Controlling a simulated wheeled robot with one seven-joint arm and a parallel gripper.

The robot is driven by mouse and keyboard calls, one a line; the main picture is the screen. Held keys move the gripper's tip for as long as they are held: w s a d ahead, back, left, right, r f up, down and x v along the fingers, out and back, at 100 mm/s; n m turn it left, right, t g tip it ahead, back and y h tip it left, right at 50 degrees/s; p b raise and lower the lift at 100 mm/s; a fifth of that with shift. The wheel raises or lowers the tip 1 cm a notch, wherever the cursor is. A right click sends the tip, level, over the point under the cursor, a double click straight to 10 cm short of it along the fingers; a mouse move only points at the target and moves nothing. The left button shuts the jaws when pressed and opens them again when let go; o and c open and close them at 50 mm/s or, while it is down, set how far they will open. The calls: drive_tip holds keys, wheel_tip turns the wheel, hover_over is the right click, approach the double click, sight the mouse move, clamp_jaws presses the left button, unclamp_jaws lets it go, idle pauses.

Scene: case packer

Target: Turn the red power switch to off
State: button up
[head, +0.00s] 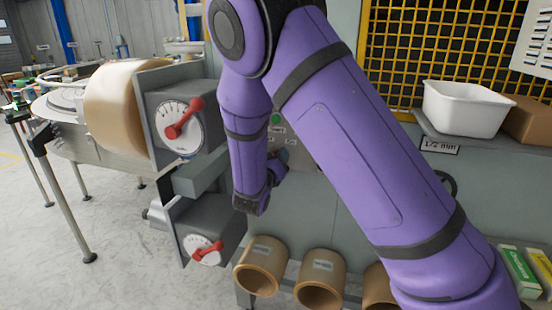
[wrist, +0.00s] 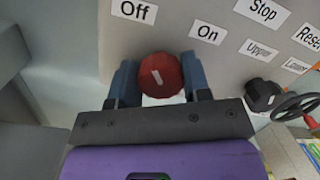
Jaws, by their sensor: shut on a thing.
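The red power switch (wrist: 161,75) is a round knob with a short white mark, on the grey panel in the wrist view. The white mark leans up and left, roughly in line with the "Off" label (wrist: 134,11). The "On" label (wrist: 208,32) is up and right of the knob. My gripper (wrist: 160,80) is shut on the knob, one blue-grey finger on each side. In the head view my gripper (head: 279,165) is at the panel, partly behind my purple arm, and the red switch is hidden there.
In the wrist view, a black knob (wrist: 262,95) and a handwheel (wrist: 297,106) are to the right. In the head view, two dials with red pointers, the upper dial (head: 178,129) and the lower dial (head: 205,249), stand left of my arm. Cardboard cores (head: 262,266) are below.

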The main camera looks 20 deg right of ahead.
drive_tip(key=shift+f+n, duration=0.1)
drive_tip(key=shift+n, duration=0.4)
drive_tip(key=o, duration=0.9)
drive_tip(key=v, duration=1)
drive_tip(key=shift+s+a, duration=0.15)
drive_tip(key=shift+s, duration=0.25)
